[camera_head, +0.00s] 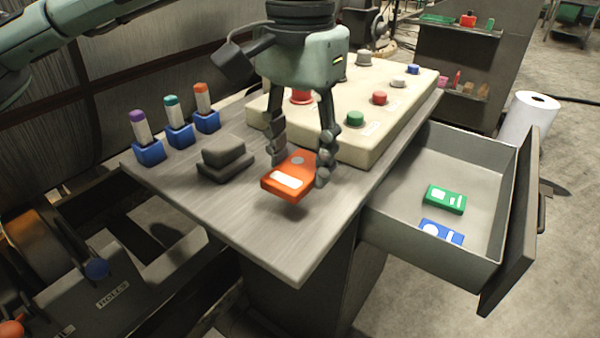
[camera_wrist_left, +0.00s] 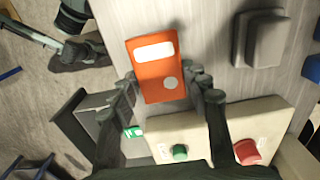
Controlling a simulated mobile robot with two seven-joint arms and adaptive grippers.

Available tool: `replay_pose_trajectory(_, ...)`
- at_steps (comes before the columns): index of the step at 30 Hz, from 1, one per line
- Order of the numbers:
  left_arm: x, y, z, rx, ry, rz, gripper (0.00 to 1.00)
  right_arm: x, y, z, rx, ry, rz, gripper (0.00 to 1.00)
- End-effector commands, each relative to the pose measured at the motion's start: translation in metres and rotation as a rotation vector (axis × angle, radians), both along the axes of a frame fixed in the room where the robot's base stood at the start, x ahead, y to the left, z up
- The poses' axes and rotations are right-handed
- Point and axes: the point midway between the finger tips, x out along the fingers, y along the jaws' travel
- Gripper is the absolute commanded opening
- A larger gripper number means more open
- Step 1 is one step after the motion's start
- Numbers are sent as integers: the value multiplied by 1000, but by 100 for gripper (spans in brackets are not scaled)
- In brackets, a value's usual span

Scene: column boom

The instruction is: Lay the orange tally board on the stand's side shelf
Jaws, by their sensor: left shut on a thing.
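The orange tally board (camera_head: 284,187), with a white label and a grey round spot, is between the fingers of my left gripper (camera_head: 299,168), which is shut on it. It is over the grey stand top (camera_head: 262,235), in front of the cream button panel; whether it touches the top I cannot tell. In the left wrist view the orange board (camera_wrist_left: 158,70) sits between the fingertips of my left gripper (camera_wrist_left: 165,88), with the grey top behind it. I cannot tell for sure which surface is the side shelf. My right gripper is not in view.
The cream panel (camera_head: 385,135) carries several coloured buttons. A dark stepped block (camera_head: 224,158) and several blue holders with coloured-capped sticks stand left. An open drawer (camera_head: 400,220) at right holds a green board (camera_head: 445,199) and a blue board (camera_head: 441,232). The front of the top is clear.

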Motion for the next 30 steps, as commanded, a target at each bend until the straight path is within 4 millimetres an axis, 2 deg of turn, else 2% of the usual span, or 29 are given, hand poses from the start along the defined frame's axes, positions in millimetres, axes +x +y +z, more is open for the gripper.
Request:
replay_pose_trajectory(7, -1, 0, -33, 1, 2, 0, 22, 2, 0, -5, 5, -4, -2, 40)
replay_pose_trajectory(16, -1, 0, -36, 1, 1, 0, 22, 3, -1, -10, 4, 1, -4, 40)
replay_pose_trajectory(22, -1, 0, -38, 1, 1, 0, 22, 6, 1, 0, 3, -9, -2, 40)
replay_pose_trajectory(23, -1, 0, -38, 1, 1, 0, 48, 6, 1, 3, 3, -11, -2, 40)
replay_pose_trajectory(27, -1, 0, -38, 1, 1, 0, 65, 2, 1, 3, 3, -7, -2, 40)
replay_pose_trajectory(30, -1, 0, -38, 1, 1, 0, 67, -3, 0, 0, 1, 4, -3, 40)
